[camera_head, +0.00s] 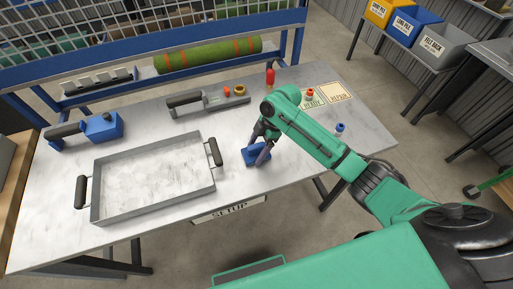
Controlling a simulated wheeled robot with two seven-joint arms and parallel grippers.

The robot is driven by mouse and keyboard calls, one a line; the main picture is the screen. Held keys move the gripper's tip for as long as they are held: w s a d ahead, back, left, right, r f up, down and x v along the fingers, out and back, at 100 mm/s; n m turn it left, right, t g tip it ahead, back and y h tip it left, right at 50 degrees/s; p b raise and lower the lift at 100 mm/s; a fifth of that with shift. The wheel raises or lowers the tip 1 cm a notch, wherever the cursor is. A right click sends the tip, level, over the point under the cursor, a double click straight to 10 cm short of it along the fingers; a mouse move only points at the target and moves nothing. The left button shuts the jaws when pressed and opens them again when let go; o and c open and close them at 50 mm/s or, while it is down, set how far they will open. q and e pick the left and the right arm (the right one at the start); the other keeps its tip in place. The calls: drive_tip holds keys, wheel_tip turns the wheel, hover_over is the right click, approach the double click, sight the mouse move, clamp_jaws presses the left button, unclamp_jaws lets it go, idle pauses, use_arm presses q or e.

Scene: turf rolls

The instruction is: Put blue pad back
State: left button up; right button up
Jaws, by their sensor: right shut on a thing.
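The blue pad (256,155) is on or just above the table, right of the metal tray. My right gripper (260,151) is shut on the pad from above; the fingers partly cover it. I cannot tell whether the pad touches the table. A larger blue block (103,127) with a dark handle sits at the table's left, behind the tray. My left gripper is not in view.
The metal tray (152,137) with two dark handles takes up the left front of the table (300,140). A handled tool (208,101) lies at the back. READY (313,101) and REPAIR (336,92) cards lie at the right, with small coloured parts nearby.

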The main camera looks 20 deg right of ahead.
drive_tip(key=o, duration=1.3)
drive_tip(key=b+v, duration=0.1)
drive_tip(key=v, duration=1.1)
drive_tip(key=shift+b, duration=0.35)
drive_tip(key=shift+a, duration=0.1)
